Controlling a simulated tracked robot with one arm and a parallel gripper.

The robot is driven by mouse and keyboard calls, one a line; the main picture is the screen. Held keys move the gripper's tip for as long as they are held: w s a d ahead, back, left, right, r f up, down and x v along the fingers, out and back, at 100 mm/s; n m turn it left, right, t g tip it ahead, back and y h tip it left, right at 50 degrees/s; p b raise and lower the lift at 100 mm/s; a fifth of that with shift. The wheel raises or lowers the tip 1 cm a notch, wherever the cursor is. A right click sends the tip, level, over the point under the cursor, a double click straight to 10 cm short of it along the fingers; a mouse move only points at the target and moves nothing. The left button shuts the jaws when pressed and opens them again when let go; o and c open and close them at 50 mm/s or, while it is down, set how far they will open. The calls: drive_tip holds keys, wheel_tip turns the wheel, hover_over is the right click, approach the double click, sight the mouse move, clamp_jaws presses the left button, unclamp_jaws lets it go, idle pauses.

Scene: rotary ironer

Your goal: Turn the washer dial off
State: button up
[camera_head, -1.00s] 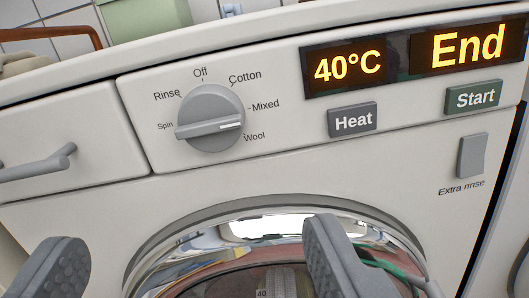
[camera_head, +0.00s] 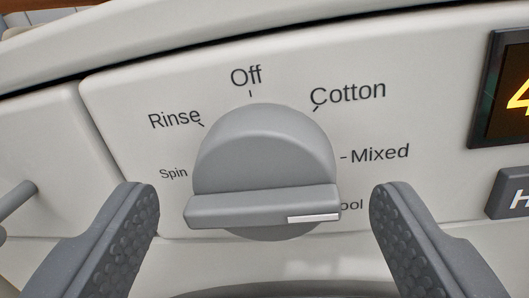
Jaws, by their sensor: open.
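The washer dial (camera_head: 264,150) is a round grey knob with a raised bar grip across its lower part. A white mark (camera_head: 313,218) sits at the bar's right end and points at the Wool label, which the bar partly covers. The Off label (camera_head: 246,76) is above the dial at the top. My gripper (camera_head: 264,198) is open, with one finger left and one finger right of the dial bar. Both fingers look apart from the dial, with nothing between them but the dial behind or in the gap.
The washer's light panel (camera_head: 420,110) surrounds the dial. A drawer handle (camera_head: 16,197) juts out at the left. The temperature display (camera_head: 505,95) and the Heat button (camera_head: 510,194) are cut off at the right edge.

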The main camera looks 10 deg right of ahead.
drive_tip(key=shift+w+d, duration=0.1)
drive_tip(key=shift+w, duration=0.55)
drive_tip(key=shift+c, duration=0.3)
